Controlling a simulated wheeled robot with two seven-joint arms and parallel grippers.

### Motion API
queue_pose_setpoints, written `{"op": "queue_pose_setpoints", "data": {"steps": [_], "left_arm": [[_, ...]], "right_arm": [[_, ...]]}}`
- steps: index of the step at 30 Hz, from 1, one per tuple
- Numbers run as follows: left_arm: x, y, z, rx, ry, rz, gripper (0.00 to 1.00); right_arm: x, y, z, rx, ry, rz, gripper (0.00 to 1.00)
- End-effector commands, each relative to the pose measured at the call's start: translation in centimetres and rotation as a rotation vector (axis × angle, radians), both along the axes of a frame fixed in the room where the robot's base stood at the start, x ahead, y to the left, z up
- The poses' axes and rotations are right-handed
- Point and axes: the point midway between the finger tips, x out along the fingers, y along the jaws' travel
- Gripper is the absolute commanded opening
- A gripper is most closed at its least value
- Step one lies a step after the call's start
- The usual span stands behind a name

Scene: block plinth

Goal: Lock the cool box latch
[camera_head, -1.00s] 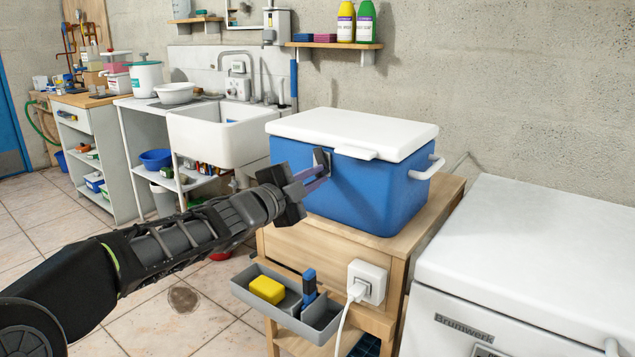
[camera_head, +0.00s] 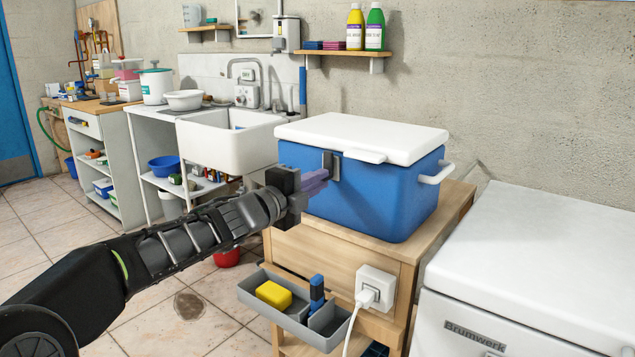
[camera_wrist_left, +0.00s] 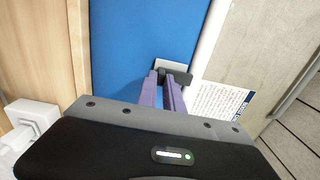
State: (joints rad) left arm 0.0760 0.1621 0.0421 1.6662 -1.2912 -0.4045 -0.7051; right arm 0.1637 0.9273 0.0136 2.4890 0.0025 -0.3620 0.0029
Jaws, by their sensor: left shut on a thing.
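The blue cool box (camera_head: 375,195) with a white lid (camera_head: 365,136) stands on a wooden stand. Its lid lies on the box. A small grey latch (camera_head: 331,164) is on the front face, just below the lid's edge. My left gripper (camera_head: 322,176) reaches it from the left, with its purple fingers shut on the latch. In the left wrist view, the fingers (camera_wrist_left: 164,78) meet the dark latch piece (camera_wrist_left: 181,77) in front of a pale plate. The fingers partly hide the latch, so whether it is fastened is unclear. My right gripper is out of view.
The wooden stand (camera_head: 400,250) carries a grey tray (camera_head: 327,335) with a yellow sponge (camera_head: 273,294) and a socket with a white plug (camera_head: 375,288). A sink (camera_head: 225,145) stands behind left.

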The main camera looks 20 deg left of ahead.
Motion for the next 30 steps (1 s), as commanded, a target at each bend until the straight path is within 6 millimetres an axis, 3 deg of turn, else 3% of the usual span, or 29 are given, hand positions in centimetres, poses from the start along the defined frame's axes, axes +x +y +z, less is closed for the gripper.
{"op": "queue_pose_setpoints", "data": {"steps": [3,4,12,23,30], "left_arm": [[0.0,0.0,-0.2,0.002,0.002,0.000,0.00],[0.0,0.0,-0.2,0.002,0.002,0.000,0.12],[0.0,0.0,-0.1,0.001,0.002,0.000,0.33],[-0.5,0.2,0.1,0.000,0.000,0.001,0.33],[-3.6,1.5,0.1,0.000,0.001,0.003,0.33]], "right_arm": [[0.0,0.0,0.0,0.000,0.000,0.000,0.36],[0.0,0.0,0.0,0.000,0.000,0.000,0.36],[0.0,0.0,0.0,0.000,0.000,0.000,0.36],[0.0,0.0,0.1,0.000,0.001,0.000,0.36],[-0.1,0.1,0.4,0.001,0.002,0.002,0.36]]}}
